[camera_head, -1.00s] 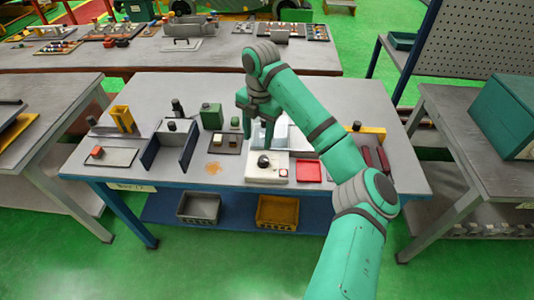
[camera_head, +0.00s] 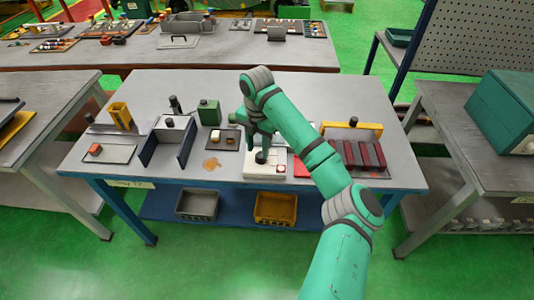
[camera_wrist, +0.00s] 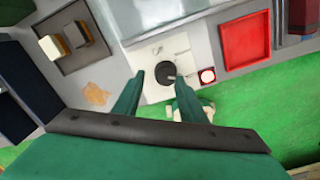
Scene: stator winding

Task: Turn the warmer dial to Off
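The warmer is a white box whose control panel (camera_wrist: 148,53) faces up in the wrist view; it also shows on the table in the head view (camera_head: 264,171). Its black round dial (camera_wrist: 166,69) sits on the panel, with a small light pointer mark at its right lower side. Whether the fingers touch the dial I cannot tell. The dial's labels are too small to read.
A red tray (camera_wrist: 245,41) lies right of the warmer. A dark tray with small blocks (camera_wrist: 72,47) lies to the left. An orange-brown stain (camera_head: 212,164) marks the tabletop. Dark red bars (camera_head: 365,155) and a yellow handle (camera_head: 352,125) are at the right.

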